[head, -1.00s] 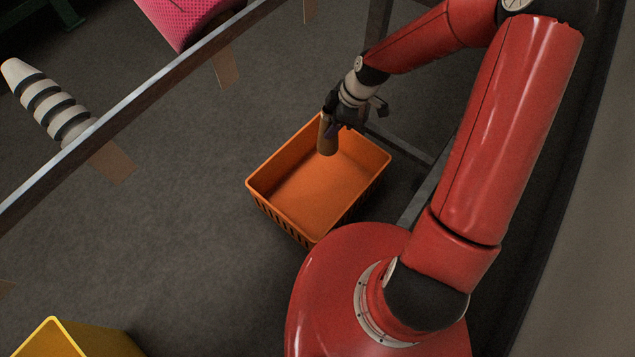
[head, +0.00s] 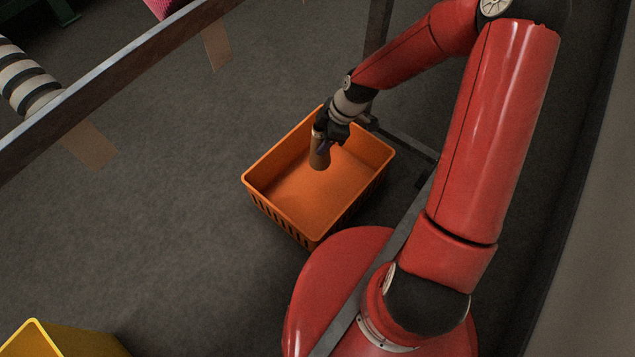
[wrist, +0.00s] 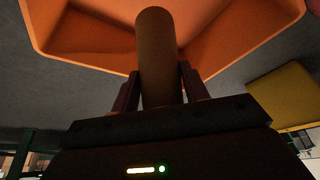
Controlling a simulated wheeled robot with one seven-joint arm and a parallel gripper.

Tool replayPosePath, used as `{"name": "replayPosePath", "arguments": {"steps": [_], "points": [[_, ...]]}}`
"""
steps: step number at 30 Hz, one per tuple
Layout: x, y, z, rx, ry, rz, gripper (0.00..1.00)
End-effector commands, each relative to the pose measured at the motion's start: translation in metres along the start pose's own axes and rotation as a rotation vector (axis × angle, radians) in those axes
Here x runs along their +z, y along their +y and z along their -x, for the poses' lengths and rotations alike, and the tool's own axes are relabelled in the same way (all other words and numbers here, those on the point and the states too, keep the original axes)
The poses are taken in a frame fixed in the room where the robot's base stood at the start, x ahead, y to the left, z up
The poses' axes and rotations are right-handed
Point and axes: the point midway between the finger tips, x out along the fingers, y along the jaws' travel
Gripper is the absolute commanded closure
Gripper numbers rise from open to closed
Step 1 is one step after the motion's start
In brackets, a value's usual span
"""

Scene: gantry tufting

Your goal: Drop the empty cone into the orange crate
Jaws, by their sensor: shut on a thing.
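My gripper (head: 325,140) is shut on the empty cone (head: 319,157), a plain brown tapered tube. The cone hangs upright or slightly tilted over the back part of the orange crate (head: 278,220). In the wrist view the cone (wrist: 157,60) stands out between the two fingers (wrist: 160,92), with the crate (wrist: 75,32) beyond it. The crate's visible floor is empty. I cannot tell whether the cone's lower end is below the rim height.
A yellow bin (head: 50,342) stands at lower left, also in the wrist view (wrist: 285,98). A metal frame post (head: 378,35) rises behind the crate.

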Motion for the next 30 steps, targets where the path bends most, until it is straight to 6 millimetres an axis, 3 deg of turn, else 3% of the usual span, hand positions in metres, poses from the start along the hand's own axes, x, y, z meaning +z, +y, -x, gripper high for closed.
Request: {"name": "replayPosePath", "arguments": {"steps": [4,5,10,20,30], "points": [[0.0,0.0,0.001,0.0,0.0,0.0,0.77],[0.0,0.0,0.001,0.0,0.0,0.0,0.53],[0.0,0.0,0.001,0.0,0.0,0.0,0.3],[0.0,0.0,0.005,0.001,0.0,-0.001,0.3],[0.0,0.001,0.06,0.003,-0.001,-0.001,0.3]]}}
